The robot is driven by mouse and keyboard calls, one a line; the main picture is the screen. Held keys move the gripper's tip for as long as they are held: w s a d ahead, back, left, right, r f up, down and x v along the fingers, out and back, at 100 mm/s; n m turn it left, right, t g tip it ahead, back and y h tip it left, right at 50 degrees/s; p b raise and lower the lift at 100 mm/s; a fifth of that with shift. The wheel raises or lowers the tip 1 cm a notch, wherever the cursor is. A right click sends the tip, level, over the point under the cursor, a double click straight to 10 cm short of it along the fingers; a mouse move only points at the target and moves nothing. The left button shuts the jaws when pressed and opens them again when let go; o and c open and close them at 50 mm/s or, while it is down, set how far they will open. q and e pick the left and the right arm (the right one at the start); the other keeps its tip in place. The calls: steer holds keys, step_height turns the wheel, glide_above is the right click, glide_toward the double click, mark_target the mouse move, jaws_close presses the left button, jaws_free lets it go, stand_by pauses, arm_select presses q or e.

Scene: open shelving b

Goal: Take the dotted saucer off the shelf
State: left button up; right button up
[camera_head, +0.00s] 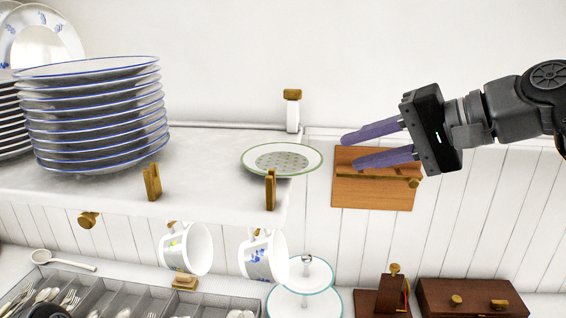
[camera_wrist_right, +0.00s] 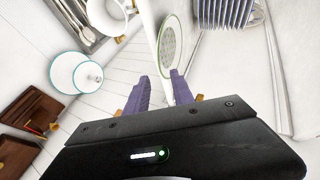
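The dotted saucer (camera_head: 281,159), white with a green rim and a dotted centre, lies at the right end of the white shelf (camera_head: 215,180), its right side reaching past the shelf's end. It also shows in the right wrist view (camera_wrist_right: 171,46), ahead of the fingers. My right gripper (camera_head: 349,151) comes in from the right with two purple fingers pointing at the saucer. In the right wrist view the fingers (camera_wrist_right: 159,77) are apart with nothing between them. They appear a little short of the saucer's rim, not touching it. My left gripper is not seen.
A tall stack of blue-rimmed plates (camera_head: 98,115) stands on the shelf at left. Wooden pegs (camera_head: 270,189) rise at the shelf's front edge. Mugs (camera_head: 187,248) hang below, above a cutlery tray (camera_head: 110,296) and a tiered stand (camera_head: 318,303). A wooden board (camera_head: 372,192) is behind the fingers.

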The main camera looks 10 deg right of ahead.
mark_target(282, 162)
steer(key=shift+x, duration=0.8)
steer(key=p+x, duration=0.1)
steer(key=x, duration=0.4)
steer(key=shift+a, duration=0.15)
jaws_close()
stand_by(1.3)
